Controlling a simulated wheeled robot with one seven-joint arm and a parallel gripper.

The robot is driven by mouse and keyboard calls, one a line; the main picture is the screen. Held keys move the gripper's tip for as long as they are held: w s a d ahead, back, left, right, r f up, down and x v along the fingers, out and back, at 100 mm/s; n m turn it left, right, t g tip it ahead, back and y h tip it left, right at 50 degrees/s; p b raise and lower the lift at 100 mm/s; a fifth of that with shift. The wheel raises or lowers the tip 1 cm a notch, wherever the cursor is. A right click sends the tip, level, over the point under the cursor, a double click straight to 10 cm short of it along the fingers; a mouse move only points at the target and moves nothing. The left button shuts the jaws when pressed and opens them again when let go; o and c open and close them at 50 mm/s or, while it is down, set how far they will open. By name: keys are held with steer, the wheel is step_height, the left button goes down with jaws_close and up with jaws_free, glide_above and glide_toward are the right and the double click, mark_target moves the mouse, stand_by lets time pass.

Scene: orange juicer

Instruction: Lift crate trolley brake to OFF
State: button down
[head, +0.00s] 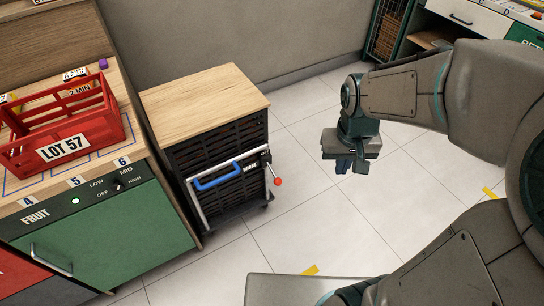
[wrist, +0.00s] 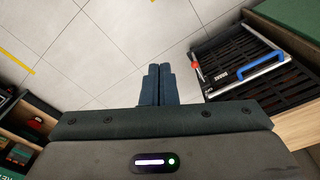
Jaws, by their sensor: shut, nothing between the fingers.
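The crate trolley (head: 219,190) stands beside the green fruit counter, with a wooden board on top and dark slatted crates under it. A blue handle (head: 217,180) is on its metal front frame. A brake lever with a red knob (head: 278,181) sticks out at the frame's right end, knob end low. In the wrist view the red knob (wrist: 196,70) and blue handle (wrist: 260,66) show at the right. My gripper (head: 344,168) hangs to the right of the trolley, apart from the lever. Its fingers (wrist: 158,84) are together and empty.
A red crate marked LOT 57 (head: 64,134) sits on the green fruit counter (head: 130,225) at left. Shelving (head: 390,28) stands at the back. White tiled floor (head: 310,215) with yellow tape marks is clear between the trolley and my arm.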

steer(key=w+a+f+n+t+h+b, duration=0.1)
steer(key=w+a+f+n+h+b, duration=0.15)
steer(key=w+f+b, duration=0.7)
steer(key=w+a+f+n+t+h+b, duration=0.2)
steer(key=a+f+h+b, duration=0.15)
steer(key=f, duration=1.35)
steer(key=w+a+f+n+t+h+b, duration=0.15)
steer(key=w+a+f+h+b, duration=0.35)
steer(key=f, duration=0.9)
steer(key=w+a+f+n+t+y+b, duration=0.1)
steer(key=w+a+f+n+t+b, duration=0.1)
steer(key=a, duration=0.5)
steer(key=w+a+f+n+t+y+b, duration=0.1)
steer(key=a+f+n+t+b, duration=0.3)
steer(key=a+n+t+b, duration=0.2)
steer(key=shift+w+a+t, duration=0.35)
steer(key=shift+a+t, duration=0.1)
steer(key=shift+a, duration=0.4)
steer(key=w+d+b, duration=0.5)
steer(key=d, duration=0.2)
steer(key=shift+w+d, duration=0.3)
steer(key=shift+d, duration=0.05)
